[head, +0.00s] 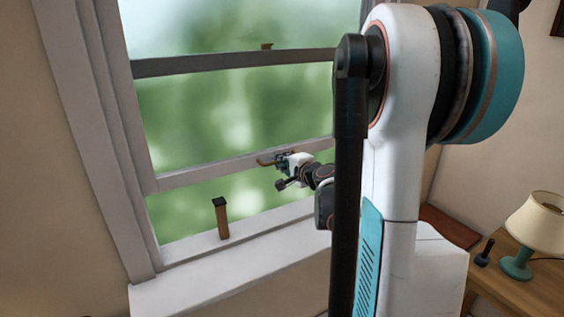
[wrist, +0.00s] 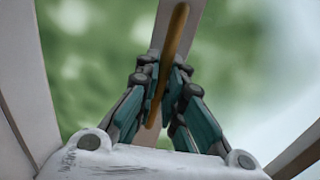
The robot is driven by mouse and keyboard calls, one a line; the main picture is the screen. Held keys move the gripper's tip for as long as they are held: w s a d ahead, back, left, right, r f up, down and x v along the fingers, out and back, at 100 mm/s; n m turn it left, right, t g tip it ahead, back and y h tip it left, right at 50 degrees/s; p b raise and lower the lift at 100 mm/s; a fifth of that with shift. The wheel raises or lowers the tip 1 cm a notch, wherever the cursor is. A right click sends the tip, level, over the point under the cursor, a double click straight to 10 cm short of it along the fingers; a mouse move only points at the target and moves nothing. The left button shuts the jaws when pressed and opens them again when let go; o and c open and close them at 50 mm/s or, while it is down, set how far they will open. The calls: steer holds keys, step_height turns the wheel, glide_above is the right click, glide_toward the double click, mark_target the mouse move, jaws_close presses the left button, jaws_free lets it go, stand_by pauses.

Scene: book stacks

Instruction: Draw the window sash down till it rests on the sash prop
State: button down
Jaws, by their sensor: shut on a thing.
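The window sash (head: 190,174) is partly raised, with an open gap between its bottom rail and the sill. The sash prop (head: 221,219), a short wooden post with a dark cap, stands upright on the sill at the left. The bottom rail is apart from the prop, above its cap. My gripper (head: 284,170) is at the rail, right of the prop, shut on the brass sash handle (head: 265,162). In the wrist view the handle (wrist: 176,35) runs between my fingers (wrist: 163,90), with the pale rail behind it.
The white sill (head: 200,285) runs below the window. A wooden side table (head: 530,290) at the right holds a cream-shaded lamp (head: 540,220) and a small dark object (head: 484,255). My arm hides the right part of the window.

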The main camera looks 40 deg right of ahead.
step_height(320, 180, down, 11)
steer(key=b, duration=0.7)
steer(key=shift+s+a+r, duration=0.15)
steer(key=c, duration=1.7)
jaws_free()
steer(key=shift+r, duration=0.1)
steer(key=v, duration=1.1)
steer(key=shift+s, duration=0.35)
